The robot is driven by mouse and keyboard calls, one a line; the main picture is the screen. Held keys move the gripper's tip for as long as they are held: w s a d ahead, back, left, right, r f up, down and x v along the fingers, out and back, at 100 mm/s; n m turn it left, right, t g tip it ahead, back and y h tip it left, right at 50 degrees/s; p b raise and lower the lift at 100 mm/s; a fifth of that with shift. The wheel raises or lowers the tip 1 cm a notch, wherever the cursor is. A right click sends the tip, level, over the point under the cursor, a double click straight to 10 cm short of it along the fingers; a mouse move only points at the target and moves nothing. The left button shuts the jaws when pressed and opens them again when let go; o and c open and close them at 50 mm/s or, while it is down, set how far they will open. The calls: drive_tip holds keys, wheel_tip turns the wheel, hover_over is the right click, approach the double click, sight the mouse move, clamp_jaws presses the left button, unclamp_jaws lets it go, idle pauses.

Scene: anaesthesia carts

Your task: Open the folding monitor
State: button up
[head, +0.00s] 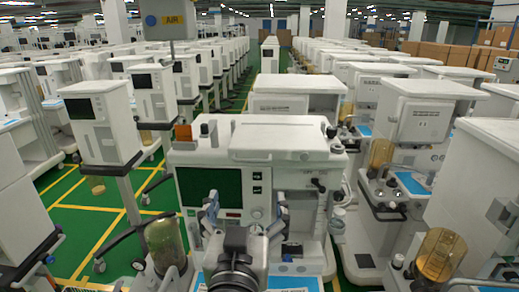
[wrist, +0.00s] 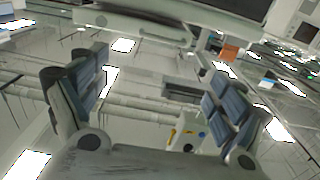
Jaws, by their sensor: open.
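The nearest anaesthesia cart (head: 262,158) stands straight ahead, white, with a flat panel (head: 278,138) on top. A dark green screen (head: 204,187) faces me on its front left; I take this as the monitor, but its hinge cannot be made out. My gripper (head: 246,210) is open and empty in front of the cart, with its fingers spread across the screen's right part and the controls beside it. In the wrist view, my gripper (wrist: 155,78) points up at a tilt, its padded fingers wide apart. A white casing edge (wrist: 130,25) crosses the top there; contact cannot be told.
An orange part (head: 183,132) stands at the cart's top left. Other carts crowd both sides, with amber cylinders (head: 439,254) at right and a clear cylinder (head: 165,244) at left. Green floor (head: 75,222) shows at left.

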sight(253, 161)
drive_tip(key=w+p, duration=0.3)
drive_tip(key=w, duration=1.4)
drive_tip(key=shift+d+f, duration=0.1)
drive_tip(key=shift+s, duration=0.1)
drive_tip(key=c, duration=1.3)
drive_tip(key=shift+d, duration=0.1)
